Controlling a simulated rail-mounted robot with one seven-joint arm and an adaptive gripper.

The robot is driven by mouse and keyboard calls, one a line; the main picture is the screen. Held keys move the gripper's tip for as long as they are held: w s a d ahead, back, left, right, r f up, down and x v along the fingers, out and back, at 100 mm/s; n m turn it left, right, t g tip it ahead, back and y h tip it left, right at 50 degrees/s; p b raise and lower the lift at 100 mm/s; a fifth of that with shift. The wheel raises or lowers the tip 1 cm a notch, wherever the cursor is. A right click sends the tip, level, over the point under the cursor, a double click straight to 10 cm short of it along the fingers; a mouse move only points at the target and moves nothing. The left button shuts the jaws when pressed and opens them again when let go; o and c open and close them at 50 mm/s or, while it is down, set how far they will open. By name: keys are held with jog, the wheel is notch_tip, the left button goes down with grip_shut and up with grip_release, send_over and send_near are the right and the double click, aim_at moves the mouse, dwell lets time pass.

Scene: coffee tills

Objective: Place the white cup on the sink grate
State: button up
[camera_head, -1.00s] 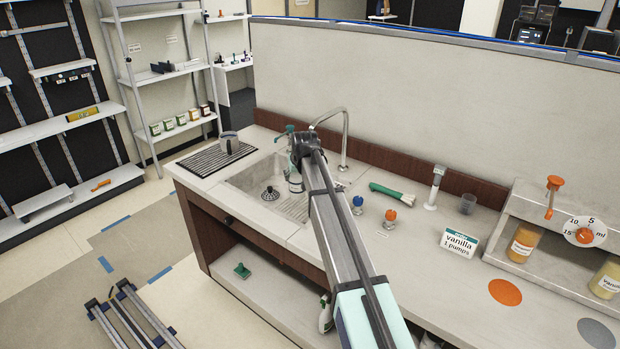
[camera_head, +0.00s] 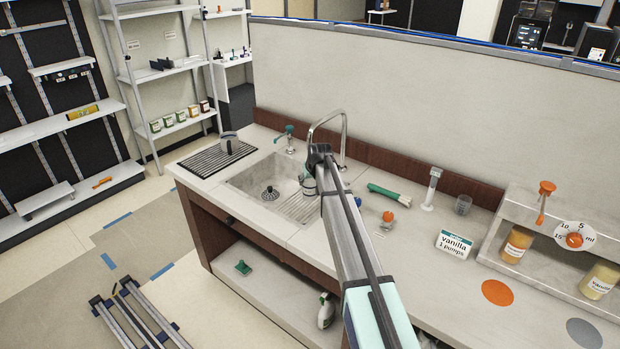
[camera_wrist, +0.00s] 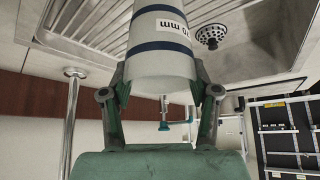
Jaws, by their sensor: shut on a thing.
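The white cup has dark blue bands and a printed label, and fills the top middle of the wrist view (camera_wrist: 160,65). My gripper (camera_wrist: 160,82) is shut on it, one finger on each side. In the head view my gripper (camera_head: 317,160) hangs over the right part of the sink, and the cup (camera_head: 309,185) shows partly behind it. The ribbed sink grate (camera_head: 297,208) lies at the right of the basin, below and beside the cup; it also shows in the wrist view (camera_wrist: 85,32). I cannot tell the exact gap between cup and grate.
A tall faucet (camera_head: 344,135) stands behind the sink close to my gripper. A green-handled tool (camera_head: 388,194) lies on the right counter.

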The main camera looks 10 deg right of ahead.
jog(key=shift+f, duration=0.1)
jog(key=shift+f, duration=0.2)
jog(key=o, duration=1.1)
jog(key=shift+c, duration=0.2)
jog(key=b+v, duration=0.3)
jog(key=v, duration=0.9)
jog(key=shift+r, duration=0.25)
